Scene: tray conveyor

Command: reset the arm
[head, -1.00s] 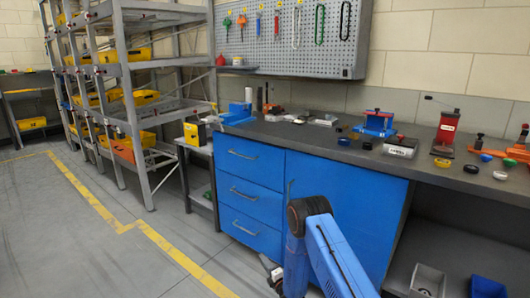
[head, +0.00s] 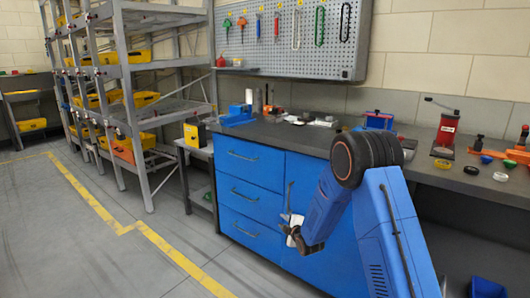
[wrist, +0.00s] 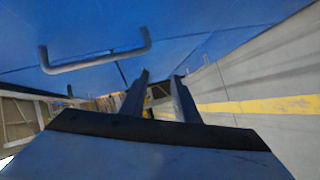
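My arm, blue with a black joint, is bent in front of the blue workbench cabinet (head: 252,190) in the head view. My gripper (head: 291,222) hangs low beside the cabinet front, small and partly unclear there. In the wrist view my gripper (wrist: 160,78) shows two dark fingers apart with a gap between them. Nothing is seen between the fingers. A drawer handle (wrist: 98,60) on the blue cabinet front is close to the upper left of the fingers.
The bench top (head: 262,132) carries several tools, including a red press (head: 446,132) and a blue fixture (head: 379,121). A grey shelf rack (head: 127,75) with yellow bins stands left. The floor (head: 90,245) left of the cabinet is clear.

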